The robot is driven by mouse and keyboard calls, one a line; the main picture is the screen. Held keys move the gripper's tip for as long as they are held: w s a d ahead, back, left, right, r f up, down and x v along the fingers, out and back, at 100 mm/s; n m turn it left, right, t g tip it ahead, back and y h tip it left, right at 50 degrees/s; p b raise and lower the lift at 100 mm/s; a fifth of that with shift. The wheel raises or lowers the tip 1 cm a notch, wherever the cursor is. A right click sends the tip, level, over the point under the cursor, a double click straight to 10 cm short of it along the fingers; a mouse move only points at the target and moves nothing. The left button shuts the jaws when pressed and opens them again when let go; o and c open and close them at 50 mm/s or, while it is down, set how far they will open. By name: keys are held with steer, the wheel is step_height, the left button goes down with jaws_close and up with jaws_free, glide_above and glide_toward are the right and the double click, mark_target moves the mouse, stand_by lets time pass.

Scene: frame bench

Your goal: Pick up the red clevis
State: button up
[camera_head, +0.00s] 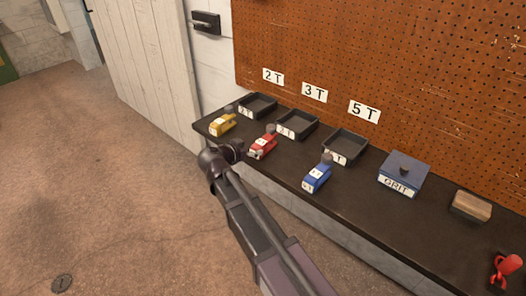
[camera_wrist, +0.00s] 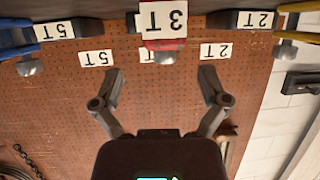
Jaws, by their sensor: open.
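The red clevis (camera_head: 262,147) lies on the dark bench near its front edge, between the yellow clevis (camera_head: 222,124) and the blue clevis (camera_head: 316,178). In the upside-down wrist view, the red clevis (camera_wrist: 178,44) is at top centre with a white 3T label and a grey rounded end. My gripper (camera_head: 236,149) is just left of the red clevis in the head view, at the bench's front edge; its fingers are hard to make out there. In the wrist view my gripper (camera_wrist: 160,82) has its two fingers wide apart, with nothing between them.
Black trays for 2T (camera_head: 258,106), 3T (camera_head: 297,124) and 5T (camera_head: 345,146) stand behind the clevises, below an orange pegboard (camera_head: 400,60). A blue GRIT box (camera_head: 404,170), a wooden block (camera_head: 471,206) and a red tool (camera_head: 507,270) are farther right.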

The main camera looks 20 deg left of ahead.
mark_target(260, 144)
steer(key=shift+b+x, duration=0.3)
steer(key=shift+x, duration=1)
steer(key=shift+a+b+x, duration=0.2)
steer(key=shift+b+x, duration=0.7)
steer(key=shift+x, duration=1.7)
steer(key=shift+w+r, duration=0.1)
steer(key=shift+r, duration=0.05)
jaws_close()
